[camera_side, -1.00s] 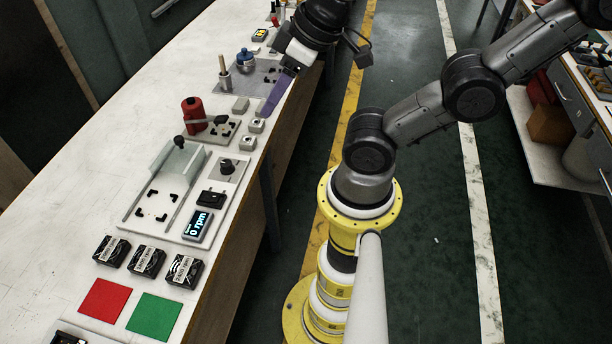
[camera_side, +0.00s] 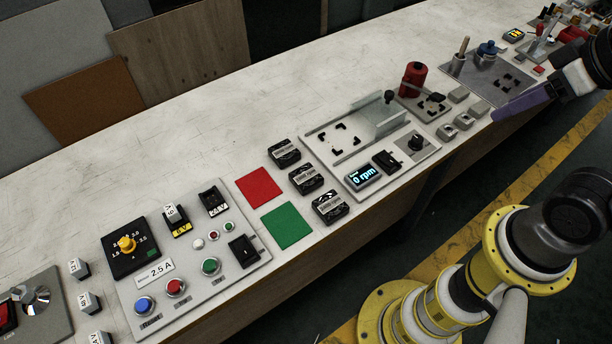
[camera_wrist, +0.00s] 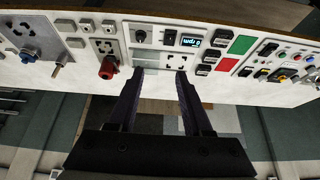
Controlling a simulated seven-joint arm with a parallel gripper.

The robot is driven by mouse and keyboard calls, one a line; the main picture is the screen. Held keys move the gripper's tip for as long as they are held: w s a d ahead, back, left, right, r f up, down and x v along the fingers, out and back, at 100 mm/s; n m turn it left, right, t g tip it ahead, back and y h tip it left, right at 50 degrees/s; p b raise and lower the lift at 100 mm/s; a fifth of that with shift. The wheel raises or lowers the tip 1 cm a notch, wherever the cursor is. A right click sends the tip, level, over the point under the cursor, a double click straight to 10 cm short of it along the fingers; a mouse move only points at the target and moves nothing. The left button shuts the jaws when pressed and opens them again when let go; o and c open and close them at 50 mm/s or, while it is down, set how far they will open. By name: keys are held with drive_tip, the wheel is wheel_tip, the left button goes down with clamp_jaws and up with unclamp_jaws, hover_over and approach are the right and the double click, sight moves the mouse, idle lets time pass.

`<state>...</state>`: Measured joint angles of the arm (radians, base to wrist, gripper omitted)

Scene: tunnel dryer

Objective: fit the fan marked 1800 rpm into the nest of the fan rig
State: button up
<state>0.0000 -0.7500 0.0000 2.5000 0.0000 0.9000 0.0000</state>
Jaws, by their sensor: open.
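Three black fans with white labels lie in a row on the bench: a far fan (camera_side: 285,153), a middle fan (camera_side: 305,178) and a near fan (camera_side: 330,207). Their labels are too small for me to tell surely which says 1800 rpm. The fan rig (camera_side: 318,150) is a pale plate right of them. Its nest (camera_side: 338,137), framed by black corner pieces, is empty. A clear guard (camera_side: 378,115) stands beside the nest. My gripper (camera_side: 496,114) is near the bench's front edge, away from the fans. In the wrist view my gripper (camera_wrist: 155,74) is open and empty.
The rig carries a display (camera_side: 363,177) reading 0 rpm, a black switch (camera_side: 386,160) and a knob (camera_side: 416,142). Red (camera_side: 259,187) and green (camera_side: 287,225) squares lie left of the fans. A red canister (camera_side: 413,77) stands beyond the rig. The bench behind is clear.

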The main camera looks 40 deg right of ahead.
drive_tip(key=o, duration=0.8)
